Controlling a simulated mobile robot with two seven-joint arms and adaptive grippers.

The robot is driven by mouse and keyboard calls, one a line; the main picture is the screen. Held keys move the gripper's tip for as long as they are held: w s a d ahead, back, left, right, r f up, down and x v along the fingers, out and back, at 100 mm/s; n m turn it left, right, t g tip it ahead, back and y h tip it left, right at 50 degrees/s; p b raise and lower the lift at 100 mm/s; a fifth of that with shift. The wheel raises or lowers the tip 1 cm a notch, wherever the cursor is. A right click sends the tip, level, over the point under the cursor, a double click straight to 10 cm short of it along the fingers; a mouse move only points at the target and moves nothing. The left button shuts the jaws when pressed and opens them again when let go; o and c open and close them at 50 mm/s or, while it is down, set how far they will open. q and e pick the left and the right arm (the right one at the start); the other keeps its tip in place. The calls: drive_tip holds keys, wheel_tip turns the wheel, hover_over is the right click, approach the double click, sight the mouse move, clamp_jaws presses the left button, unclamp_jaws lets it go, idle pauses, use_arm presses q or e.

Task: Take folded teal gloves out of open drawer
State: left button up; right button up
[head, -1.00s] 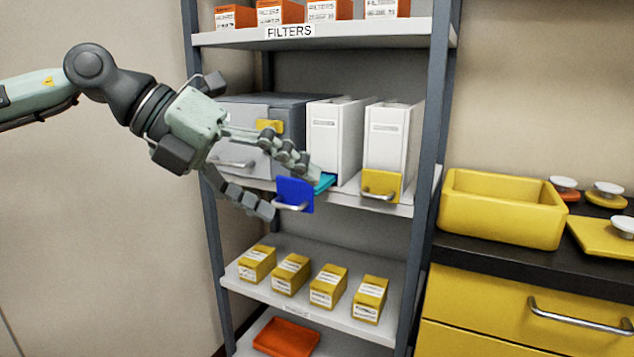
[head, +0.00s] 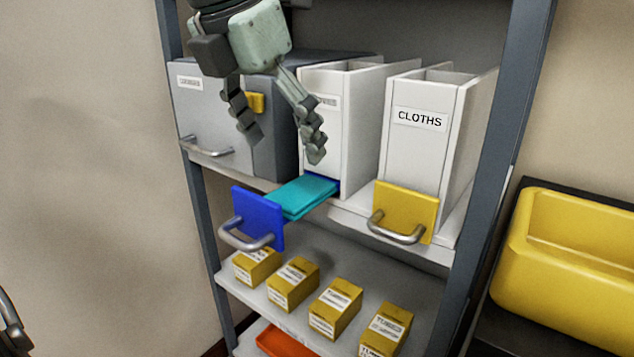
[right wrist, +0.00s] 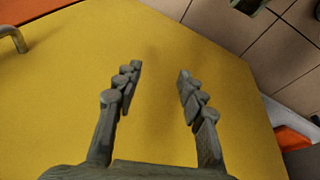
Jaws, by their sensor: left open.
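The folded teal gloves (head: 303,194) lie flat in the open drawer with a blue front (head: 258,218) and a metal handle, pulled out from under a white box on the middle shelf. My left gripper (head: 283,150) is open and empty, its fingers pointing down above the gloves, apart from them. It partly covers the white box's label. In the right wrist view my right gripper (right wrist: 160,70) is open and empty over a yellow surface (right wrist: 60,75).
Right of the drawer stands a white CLOTHS box (head: 420,135) with a closed yellow drawer front (head: 405,208). A grey case (head: 222,115) is on the left. Yellow boxes (head: 335,308) line the shelf below. A shelf post (head: 510,120) bounds the right, with a yellow bin (head: 570,260) beyond.

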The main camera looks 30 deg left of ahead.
sight(299, 190)
use_arm(q)
drive_tip(key=shift+w+f, duration=0.1)
drive_tip(key=shift+f, duration=0.85)
drive_tip(key=x, duration=0.5)
drive_tip(key=shift+d+f, duration=0.1)
drive_tip(key=shift+d, duration=0.05)
drive_tip(key=shift+c, duration=0.4)
drive_tip(key=c, duration=0.8)
